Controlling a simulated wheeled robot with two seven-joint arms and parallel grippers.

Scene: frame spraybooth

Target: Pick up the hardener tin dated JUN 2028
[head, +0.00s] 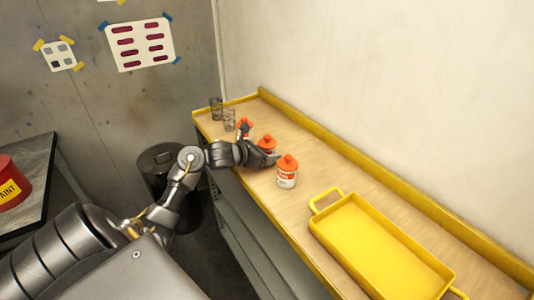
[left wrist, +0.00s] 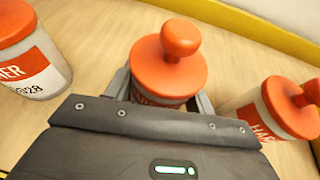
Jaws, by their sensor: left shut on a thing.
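Three white tins with orange knobbed lids and orange labels stand on the bench. My left gripper (head: 264,154) is shut on the middle tin (head: 267,142), whose lid shows between the fingers in the left wrist view (left wrist: 168,72). Its label is mostly hidden, so its date cannot be read. One tin (head: 287,173) stands nearer, right of the gripper; another (head: 246,126) stands beyond it. In the left wrist view, the tin at left (left wrist: 35,60) shows label text ending in "28", and the tin at right (left wrist: 275,110) shows "HAR". My right gripper is not in view.
The wooden bench has a raised yellow edge (head: 330,149) along the wall. A yellow tray (head: 318,228) lies at its near end. Clear glass-like containers (head: 229,119) stand at the far end. A dark bin (head: 157,165) and a red paint can (head: 10,180) are left.

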